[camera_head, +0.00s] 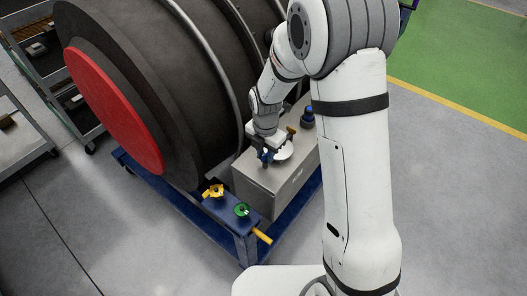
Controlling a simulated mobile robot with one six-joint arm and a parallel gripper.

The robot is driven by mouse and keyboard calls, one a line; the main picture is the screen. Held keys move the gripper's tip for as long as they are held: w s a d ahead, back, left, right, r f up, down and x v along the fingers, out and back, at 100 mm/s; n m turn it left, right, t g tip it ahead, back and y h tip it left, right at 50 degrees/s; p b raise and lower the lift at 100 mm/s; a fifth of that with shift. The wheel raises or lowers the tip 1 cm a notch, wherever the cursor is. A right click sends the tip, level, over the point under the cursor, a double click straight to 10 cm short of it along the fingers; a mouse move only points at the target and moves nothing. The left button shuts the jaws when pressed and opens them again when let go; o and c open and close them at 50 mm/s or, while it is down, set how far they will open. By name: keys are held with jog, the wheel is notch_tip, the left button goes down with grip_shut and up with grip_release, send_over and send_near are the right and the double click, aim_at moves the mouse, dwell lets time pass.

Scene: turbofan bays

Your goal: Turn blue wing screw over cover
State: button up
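A small blue piece (266,158), which looks like the blue wing screw, shows on top of the grey metal box (262,188). My gripper (264,152) points down right at it, with dark fingers touching or very close to it. The fingers and wrist hide part of the blue piece, and I cannot tell whether they are shut on it. A white round part (285,153), perhaps the cover, lies just right of the fingers on the box top.
A blue knob (308,114) and an orange-brown fitting (291,130) stand farther back on the box. Yellow (213,191) and green (242,210) wing handles and a yellow lever (262,236) sit on the blue frame (222,218). The large dark engine body (185,80) stands close on the left.

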grip_shut()
jog(key=shift+a, duration=0.15)
